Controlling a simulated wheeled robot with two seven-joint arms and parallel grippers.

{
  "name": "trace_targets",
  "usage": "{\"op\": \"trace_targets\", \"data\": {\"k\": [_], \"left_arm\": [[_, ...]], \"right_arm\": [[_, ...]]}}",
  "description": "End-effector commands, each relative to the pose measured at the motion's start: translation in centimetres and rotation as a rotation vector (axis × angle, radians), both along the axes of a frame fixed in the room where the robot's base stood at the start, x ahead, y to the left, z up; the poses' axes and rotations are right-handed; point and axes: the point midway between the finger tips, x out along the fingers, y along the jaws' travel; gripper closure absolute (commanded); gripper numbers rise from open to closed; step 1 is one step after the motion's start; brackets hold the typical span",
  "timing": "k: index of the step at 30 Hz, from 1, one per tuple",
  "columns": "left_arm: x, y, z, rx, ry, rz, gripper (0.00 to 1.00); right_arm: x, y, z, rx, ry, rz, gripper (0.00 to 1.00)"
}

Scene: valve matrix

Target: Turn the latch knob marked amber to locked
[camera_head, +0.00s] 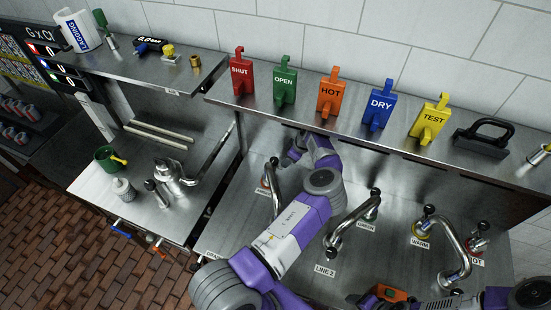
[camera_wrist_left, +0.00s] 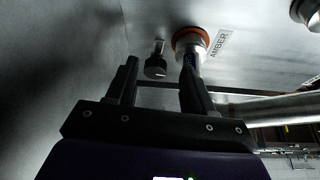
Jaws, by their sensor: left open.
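In the left wrist view, the AMBER label (camera_wrist_left: 221,43) is beside an orange-ringed metal fitting (camera_wrist_left: 189,40). A dark-capped knob (camera_wrist_left: 155,67) on a short stem stands just left of that fitting. My left gripper (camera_wrist_left: 161,65) is open, and the knob shows between its fingertips. Its right finger overlaps the lower part of the fitting; contact cannot be told. In the head view my left gripper (camera_head: 294,156) is by the back of the counter, near the amber fitting (camera_head: 265,182), which my arm partly hides. My right arm shows at the lower right; its fingertips are not clear.
A bent pipe (camera_head: 352,220) and another by the WARM label (camera_head: 420,243) rise from the counter. Coloured tags, among them the orange HOT tag (camera_head: 331,95), stand on the shelf above. An orange device (camera_head: 388,292) is at the lower edge.

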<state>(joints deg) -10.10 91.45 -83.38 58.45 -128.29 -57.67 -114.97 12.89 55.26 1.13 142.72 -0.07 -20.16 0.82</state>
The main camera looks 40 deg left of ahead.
Motion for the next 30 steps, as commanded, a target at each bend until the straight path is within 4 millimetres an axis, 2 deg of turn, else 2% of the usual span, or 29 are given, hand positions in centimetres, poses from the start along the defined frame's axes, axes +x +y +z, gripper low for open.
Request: {"op": "trace_targets", "data": {"k": [1, 6, 10, 15, 30], "left_arm": [[-0.2, 1.3, 0.0, 0.001, -0.001, 0.003, 0.48], [-0.9, 5.0, 0.0, 0.0, -0.002, 0.004, 0.48], [-1.1, 5.7, -3.0, 0.001, 0.001, -0.002, 0.48], [-1.1, 6.2, -4.1, 0.001, -0.002, -0.001, 0.48], [-1.1, 6.5, -4.5, 0.0, -0.002, 0.0, 0.49]], "right_arm": [[0.0, 0.0, 0.0, 0.0, 0.0, 0.0, 0.33], [0.0, 0.0, 0.0, 0.0, 0.0, 0.0, 0.33], [0.0, 0.0, -1.3, 0.0, 0.0, 0.0, 0.33], [0.0, 0.0, -2.8, 0.0, 0.0, 0.0, 0.33], [0.0, 0.0, -3.2, 0.0, 0.0, 0.0, 0.33]]}}
